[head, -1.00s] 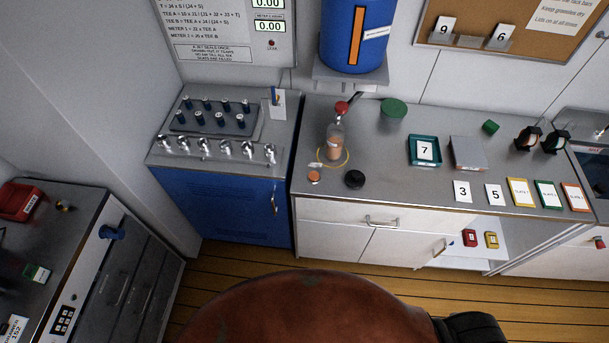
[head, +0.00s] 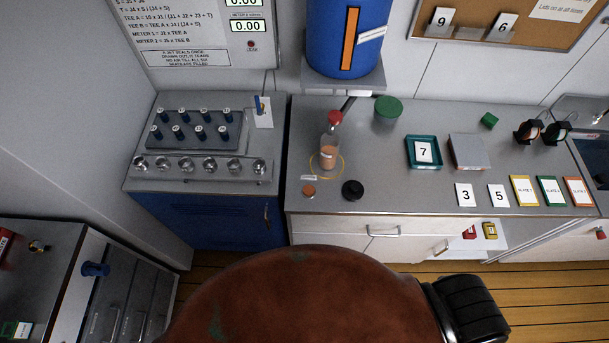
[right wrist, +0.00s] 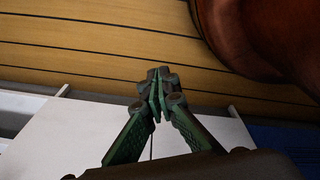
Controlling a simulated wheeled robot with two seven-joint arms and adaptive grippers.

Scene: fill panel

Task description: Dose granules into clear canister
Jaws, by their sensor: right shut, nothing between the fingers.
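A clear canister (head: 329,158) with orange-brown granules in its lower part stands upright on the grey counter, inside a yellow ring (head: 340,173). A red knob or lever end (head: 334,117) shows at its top, below the blue hopper (head: 349,35) with an orange level strip. A small orange-topped cap (head: 309,191) and a black lid (head: 352,190) lie in front of it. My right gripper (right wrist: 156,82) shows in the right wrist view, shut and empty, over the wooden floor and white cabinet fronts. Neither gripper shows in the head view.
A valve panel (head: 195,130) is on the left. A cabinet shelf (head: 486,240) stands out below the counter.

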